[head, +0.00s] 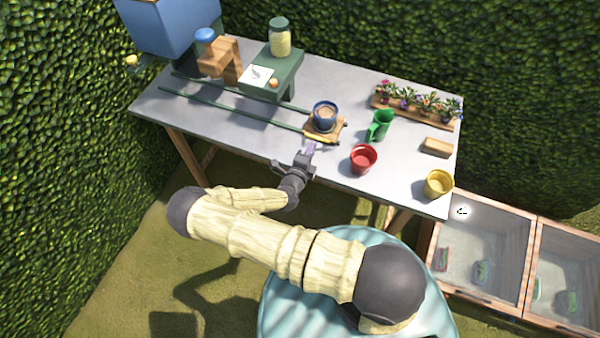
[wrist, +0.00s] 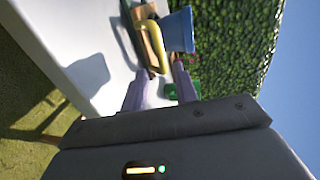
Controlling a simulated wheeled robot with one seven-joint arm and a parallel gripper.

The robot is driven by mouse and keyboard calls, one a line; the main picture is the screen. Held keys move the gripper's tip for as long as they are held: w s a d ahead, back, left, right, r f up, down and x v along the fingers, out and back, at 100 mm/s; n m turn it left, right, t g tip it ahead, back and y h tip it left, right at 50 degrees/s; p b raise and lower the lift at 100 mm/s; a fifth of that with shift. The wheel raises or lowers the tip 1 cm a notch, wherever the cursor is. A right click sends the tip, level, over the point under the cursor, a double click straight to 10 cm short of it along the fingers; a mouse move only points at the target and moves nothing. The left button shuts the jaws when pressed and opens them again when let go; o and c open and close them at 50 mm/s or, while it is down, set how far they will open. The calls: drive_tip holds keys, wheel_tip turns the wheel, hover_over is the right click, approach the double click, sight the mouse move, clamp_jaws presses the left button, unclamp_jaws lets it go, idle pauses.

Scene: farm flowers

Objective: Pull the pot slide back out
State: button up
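The pot slide is a small wooden board (head: 338,131) at the right end of two dark green rails (head: 236,113) on the grey table. A blue pot (head: 325,113) filled with soil stands upright on it; the pot also shows in the wrist view (wrist: 180,32). A yellow handle (head: 318,139) is on the slide's front side, and it shows large in the wrist view (wrist: 151,42). My gripper (head: 311,147) is just in front of the handle. Its two pale purple fingers (wrist: 164,70) are apart, with the handle's near end by the fingertips. Contact cannot be told.
A green stand (head: 272,77) with a jar (head: 280,38) straddles the rails. A yellow pot (head: 438,184), a wooden block (head: 437,146) and a flower planter (head: 412,111) are farther right.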

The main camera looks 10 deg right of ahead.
drive_tip(key=b+v, duration=0.2)
drive_tip(key=v, duration=0.7)
drive_tip(key=shift+s, duration=0.3)
drive_tip(key=shift+a, duration=0.15)
drive_tip(key=s+d+r+m+g+h, duration=0.1)
drive_tip(key=s+d+r+m+g, duration=0.5)
drive_tip(key=m, duration=0.7)
drive_tip(key=s+d+r+m+g, duration=0.2)
drive_tip(key=s+r+m+g, duration=0.35)
drive_tip(key=m, duration=0.75)
wheel_tip(320, 180, up, 15)
drive_tip(key=a+m+y, duration=0.2)
drive_tip(key=m+y, duration=0.7)
drive_tip(key=m, duration=1.2)
drive_tip(key=shift+t, duration=0.45)
